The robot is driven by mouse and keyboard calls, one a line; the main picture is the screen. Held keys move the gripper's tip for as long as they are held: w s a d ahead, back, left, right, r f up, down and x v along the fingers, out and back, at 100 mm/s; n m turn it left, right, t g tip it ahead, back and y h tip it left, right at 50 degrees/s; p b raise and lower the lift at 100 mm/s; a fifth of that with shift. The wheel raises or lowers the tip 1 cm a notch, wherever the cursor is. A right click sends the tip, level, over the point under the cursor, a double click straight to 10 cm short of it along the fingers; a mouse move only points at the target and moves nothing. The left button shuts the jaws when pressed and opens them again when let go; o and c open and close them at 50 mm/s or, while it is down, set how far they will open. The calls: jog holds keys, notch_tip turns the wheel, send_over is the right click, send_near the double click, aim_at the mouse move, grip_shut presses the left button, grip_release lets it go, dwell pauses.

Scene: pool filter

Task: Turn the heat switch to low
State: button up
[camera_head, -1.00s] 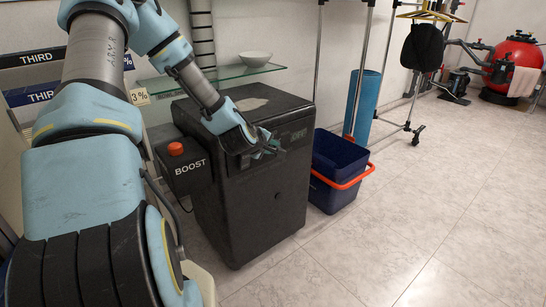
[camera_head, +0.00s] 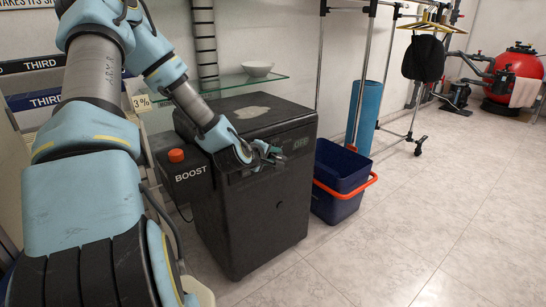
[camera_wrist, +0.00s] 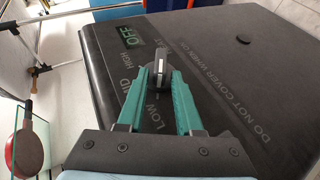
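The black heater box (camera_head: 255,205) stands on the floor, with the word OFF lit green on its dark panel. In the wrist view the panel (camera_wrist: 205,85) carries the words HIGH, MID and LOW near OFF. In the head view my gripper (camera_head: 268,155) is at the panel, and the knob is hidden there.
A BOOST box with a red button (camera_head: 176,155) is on the heater's left side. A glass shelf with a white bowl (camera_head: 257,69) is behind it. A blue bin (camera_head: 340,175) stands close on the right. The floor further right is clear.

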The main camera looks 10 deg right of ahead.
jog(key=shift+o, duration=1)
jog(key=p+v, duration=0.4)
jog(key=v, duration=0.6)
jog(key=shift+s+a, duration=0.25)
jog(key=shift+s, duration=0.05)
jog(key=shift+r, duration=0.1)
